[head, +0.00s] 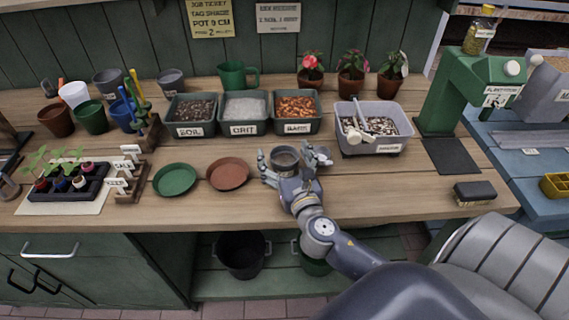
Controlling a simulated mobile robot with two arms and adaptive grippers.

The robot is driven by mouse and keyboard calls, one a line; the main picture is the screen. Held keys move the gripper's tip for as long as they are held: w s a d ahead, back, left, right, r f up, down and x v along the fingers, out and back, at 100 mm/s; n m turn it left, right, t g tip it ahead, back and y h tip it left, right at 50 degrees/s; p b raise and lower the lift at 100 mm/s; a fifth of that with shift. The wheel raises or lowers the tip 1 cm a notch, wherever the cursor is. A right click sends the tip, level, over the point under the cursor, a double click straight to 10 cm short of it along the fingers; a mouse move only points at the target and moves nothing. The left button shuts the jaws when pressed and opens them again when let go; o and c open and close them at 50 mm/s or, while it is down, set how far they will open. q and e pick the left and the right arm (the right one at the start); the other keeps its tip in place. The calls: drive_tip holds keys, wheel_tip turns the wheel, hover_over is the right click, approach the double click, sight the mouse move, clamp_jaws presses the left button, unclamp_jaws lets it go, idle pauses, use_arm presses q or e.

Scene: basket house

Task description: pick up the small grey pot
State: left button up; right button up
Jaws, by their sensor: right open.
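A small grey pot (285,157) stands upright on the wooden bench, right of the terracotta saucer. My right gripper (293,160) comes in from the lower right and is open, with one finger left of the pot and the other to its right. The fingers look apart from the pot's sides. The pot's lower part is partly hidden by the gripper. Two other grey pots, one darker (109,82) and one smaller (171,81), stand at the back left. My left gripper is not in view.
Behind the pot are the soil bin (191,130), grit bin (245,127), bark bin (297,126) and a grey tub (386,145). A green saucer (175,180) and terracotta saucer (228,173) lie to the left. A dark brush-like block (474,193) lies right; bench between is clear.

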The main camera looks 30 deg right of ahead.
drive_tip(key=c, duration=1.2)
drive_tip(key=shift+r, duration=0.1)
